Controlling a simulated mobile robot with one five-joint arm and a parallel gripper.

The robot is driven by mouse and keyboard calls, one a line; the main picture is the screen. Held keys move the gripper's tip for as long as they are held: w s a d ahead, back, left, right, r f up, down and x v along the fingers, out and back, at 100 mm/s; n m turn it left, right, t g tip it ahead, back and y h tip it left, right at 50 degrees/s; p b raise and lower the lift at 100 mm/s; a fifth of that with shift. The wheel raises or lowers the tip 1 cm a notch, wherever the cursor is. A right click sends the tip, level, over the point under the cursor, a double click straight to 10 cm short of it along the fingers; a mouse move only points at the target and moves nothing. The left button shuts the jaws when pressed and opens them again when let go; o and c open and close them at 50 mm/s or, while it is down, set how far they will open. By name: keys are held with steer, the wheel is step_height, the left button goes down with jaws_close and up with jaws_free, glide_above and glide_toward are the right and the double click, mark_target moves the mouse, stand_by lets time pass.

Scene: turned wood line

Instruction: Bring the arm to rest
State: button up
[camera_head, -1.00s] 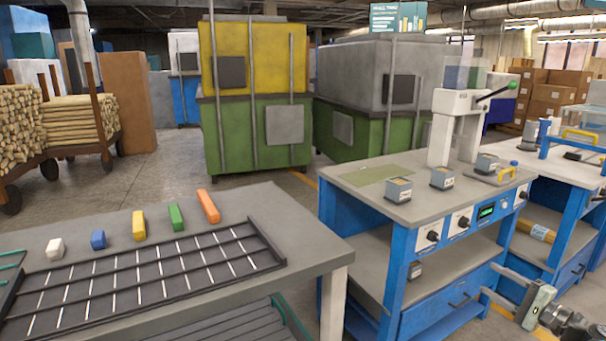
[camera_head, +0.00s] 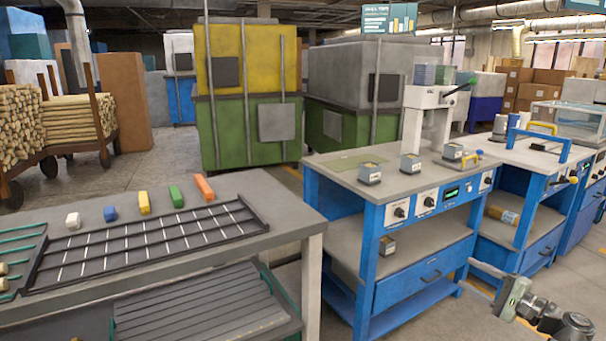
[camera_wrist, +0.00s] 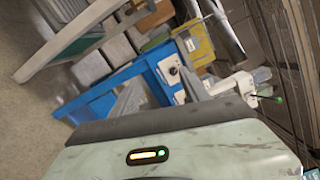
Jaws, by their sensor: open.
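My gripper (camera_head: 482,280) is at the lower right of the head view, held in the air in front of the blue workbench (camera_head: 352,238). Its jaws are open and nothing shows between them. Part of its pale green body and my arm are visible beside it. In the wrist view my gripper (camera_wrist: 163,95) shows its two grey fingers apart, and the blue bench lies tilted beyond them.
The grey table (camera_head: 263,190) at the left carries a slotted black rack (camera_head: 150,240) and several small coloured blocks. Small grey boxes and a white press (camera_head: 413,125) stand on the blue bench. A wood cart (camera_head: 60,145) is at the far left. Floor shows behind the table.

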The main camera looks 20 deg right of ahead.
steer(key=w+a+f+n+g+y, duration=0.1)
steer(key=w+a+n+g+y, duration=0.1)
steer(key=w+a, duration=0.55)
steer(key=w+a+n+g+y, duration=0.1)
steer(key=w+a+n+y, duration=0.2)
steer(key=a, duration=0.7)
steer(key=w+a+f+n+g+y, duration=0.1)
steer(key=w+a+f+n+g, duration=0.15)
steer(key=a, duration=0.75)
steer(key=w+a+f+n+g, duration=0.1)
steer(key=w+a+f+g, duration=0.25)
steer(key=a, duration=0.65)
steer(key=s+a+f+n+g+h, duration=0.1)
steer(key=s+a+f+n+g, duration=0.2)
steer(key=a, duration=0.5)
steer(key=s+a+f+n+g+h, duration=0.1)
steer(key=a+f+g, duration=0.2)
steer(key=a+f, duration=0.35)
steer(key=s+f+n+g+h, duration=0.2)
steer(key=s+f+n+h, duration=0.25)
steer(key=f+h, duration=0.2)
steer(key=s+d+h, duration=0.1)
steer(key=d+h, duration=0.2)
steer(key=d, duration=0.4)
step_height(320, 180, up, 32)
steer(key=p, duration=3.2)
steer(key=shift+a+n, duration=0.3)
steer(key=shift+a, duration=0.05)
